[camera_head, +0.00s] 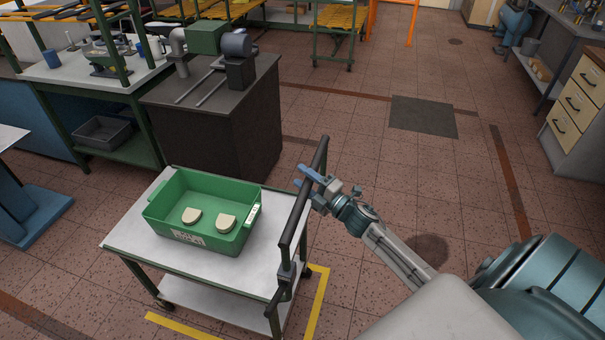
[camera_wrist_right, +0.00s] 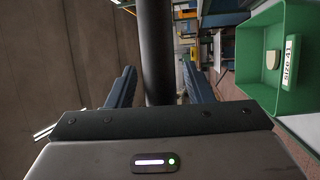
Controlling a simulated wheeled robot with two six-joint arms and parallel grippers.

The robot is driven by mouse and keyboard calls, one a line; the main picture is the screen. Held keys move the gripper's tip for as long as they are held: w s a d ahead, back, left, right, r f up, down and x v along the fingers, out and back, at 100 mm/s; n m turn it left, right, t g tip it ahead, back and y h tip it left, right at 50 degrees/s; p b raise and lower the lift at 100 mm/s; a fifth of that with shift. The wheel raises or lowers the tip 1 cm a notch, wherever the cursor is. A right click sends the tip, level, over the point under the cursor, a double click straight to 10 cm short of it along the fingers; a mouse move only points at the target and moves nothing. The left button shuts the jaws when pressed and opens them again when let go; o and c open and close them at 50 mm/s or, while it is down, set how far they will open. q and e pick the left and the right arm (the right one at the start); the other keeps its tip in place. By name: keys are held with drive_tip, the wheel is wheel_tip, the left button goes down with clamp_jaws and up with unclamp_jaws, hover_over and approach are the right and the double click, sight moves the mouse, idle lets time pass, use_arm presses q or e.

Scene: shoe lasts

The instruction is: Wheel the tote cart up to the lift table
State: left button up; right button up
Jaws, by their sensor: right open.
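The tote cart (camera_head: 120,240) has a pale top, a lower shelf and green legs, and stands at the lower middle of the head view. A green tote (camera_head: 175,243) with two cream shoe lasts (camera_head: 226,223) in it stands on top. The cart's dark handle bar (camera_head: 291,228) runs along its right side. My right gripper (camera_head: 309,180) is open at this bar. In the right wrist view the bar (camera_wrist_right: 157,50) passes between the two fingers, with gaps on both sides. A pale-topped table with a blue base (camera_head: 38,222) at the left edge may be the lift table; it is cut off.
A dark cabinet with a machine (camera_head: 215,125) stands just behind the cart. A green-framed workbench (camera_head: 95,70) is at the back left. Yellow floor tape (camera_head: 318,310) lies around the cart's near right corner. Open tiled floor (camera_head: 400,170) stretches right of the cart.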

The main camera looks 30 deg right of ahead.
drive_tip(key=shift+w+a, duration=0.1)
drive_tip(key=shift+w, duration=0.3)
drive_tip(key=shift+c, duration=0.5)
clamp_jaws()
